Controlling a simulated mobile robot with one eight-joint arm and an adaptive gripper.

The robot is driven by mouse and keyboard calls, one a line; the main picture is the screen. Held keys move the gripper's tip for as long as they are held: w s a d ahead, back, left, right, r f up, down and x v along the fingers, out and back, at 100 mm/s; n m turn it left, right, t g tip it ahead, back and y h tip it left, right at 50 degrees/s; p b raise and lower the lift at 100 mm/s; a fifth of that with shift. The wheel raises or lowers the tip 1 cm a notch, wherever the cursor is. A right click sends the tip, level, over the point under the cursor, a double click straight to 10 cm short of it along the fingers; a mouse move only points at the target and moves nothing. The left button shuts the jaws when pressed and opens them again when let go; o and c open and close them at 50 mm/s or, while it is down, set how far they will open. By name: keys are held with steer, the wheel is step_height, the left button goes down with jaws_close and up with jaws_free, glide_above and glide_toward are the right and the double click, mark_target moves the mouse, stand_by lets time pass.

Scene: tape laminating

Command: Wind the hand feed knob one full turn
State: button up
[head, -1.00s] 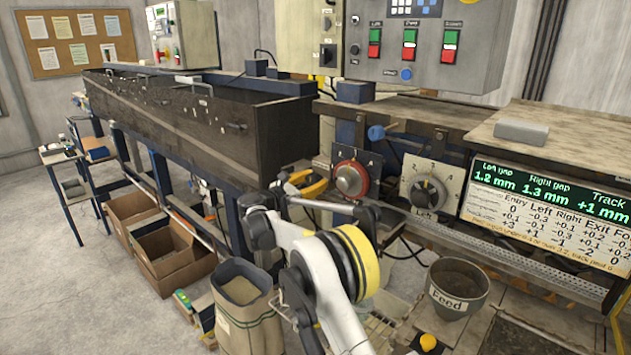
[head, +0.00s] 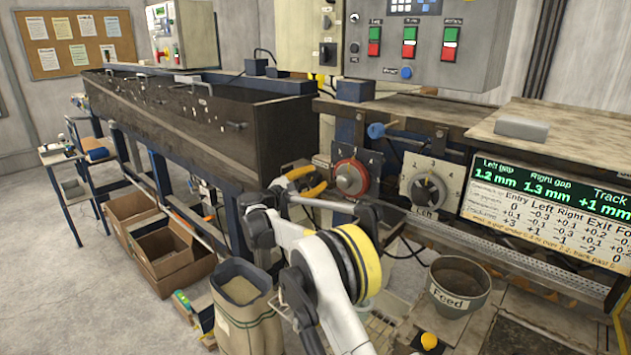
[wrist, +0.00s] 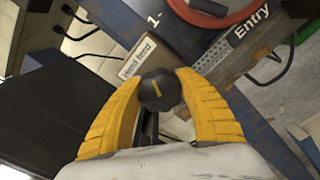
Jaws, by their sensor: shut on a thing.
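The hand feed knob (wrist: 161,91) is round and black with a short yellow mark on its face, seen close in the wrist view. A white label reading "Hand feed" (wrist: 136,57) is just beside it. My gripper (wrist: 162,92) has its two yellow fingers closed on opposite sides of the knob. In the head view my gripper (head: 308,183) is at the front of the machine, left of the red dial (head: 350,178); the knob cannot be made out there.
In the wrist view a red ring (wrist: 212,18) and the "Entry" plate (wrist: 252,22) are close above the fingers. A Feed bucket (head: 459,286) and a sack (head: 242,310) stand below.

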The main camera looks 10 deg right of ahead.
steer(key=m, duration=0.4)
steer(key=shift+m, duration=0.3)
steer(key=m, duration=0.5)
steer(key=shift+f+m+b, duration=0.1)
steer(key=shift+m+b, duration=0.2)
steer(key=shift+b, duration=0.1)
steer(key=m, duration=0.9)
steer(key=shift+m, duration=0.3)
steer(key=shift+f, duration=0.1)
steer(key=o, duration=1)
steer(key=shift+c, duration=0.2)
steer(key=shift+s+a, duration=0.1)
